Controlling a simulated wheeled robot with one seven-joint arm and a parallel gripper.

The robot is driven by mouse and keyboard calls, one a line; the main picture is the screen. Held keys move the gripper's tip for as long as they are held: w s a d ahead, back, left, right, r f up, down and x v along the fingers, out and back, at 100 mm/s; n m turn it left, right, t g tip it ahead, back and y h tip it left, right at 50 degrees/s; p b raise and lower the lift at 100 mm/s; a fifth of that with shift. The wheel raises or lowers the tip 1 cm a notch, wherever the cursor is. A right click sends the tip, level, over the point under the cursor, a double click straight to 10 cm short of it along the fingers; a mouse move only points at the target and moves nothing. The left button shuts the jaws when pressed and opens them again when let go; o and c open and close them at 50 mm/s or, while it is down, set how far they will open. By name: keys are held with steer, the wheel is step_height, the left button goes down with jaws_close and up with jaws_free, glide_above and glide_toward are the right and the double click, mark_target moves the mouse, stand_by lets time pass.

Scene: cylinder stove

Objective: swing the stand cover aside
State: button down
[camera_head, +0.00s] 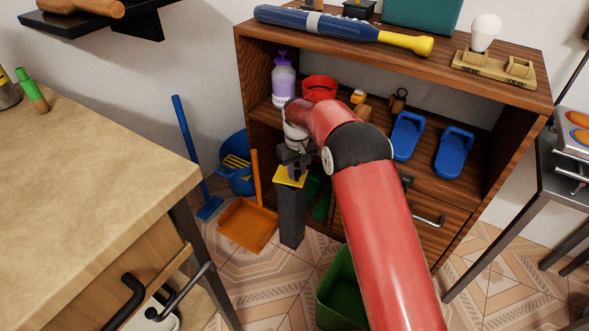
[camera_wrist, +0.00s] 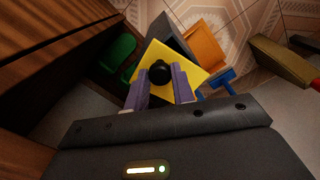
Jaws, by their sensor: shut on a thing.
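The stand (camera_head: 290,217) is a dark grey upright post on the tiled floor in front of the wooden shelf unit. Its yellow square cover (camera_head: 287,180) lies at the top and also shows in the wrist view (camera_wrist: 190,66), with a black round knob (camera_wrist: 160,72) on it. My gripper (camera_head: 294,170) points down at the cover from above. In the wrist view its two fingers (camera_wrist: 162,82) sit on either side of the knob and are shut on it. Part of the cover is hidden by the fingers, and I cannot tell how far it is turned.
The shelf unit (camera_head: 391,46) stands close behind. An orange dustpan (camera_head: 246,226) and a blue bucket (camera_head: 237,181) are left of the stand. A green bin (camera_head: 342,290) is in front, right of it. A wooden-topped table (camera_head: 90,150) fills the left.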

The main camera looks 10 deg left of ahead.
mark_target(297, 172)
steer(key=c, duration=1.2)
jaws_free()
steer(key=shift+o, duration=0.2)
steer(key=shift+r, duration=0.1)
step_height(297, 172, up, 8)
steer(key=shift+f, duration=0.2)
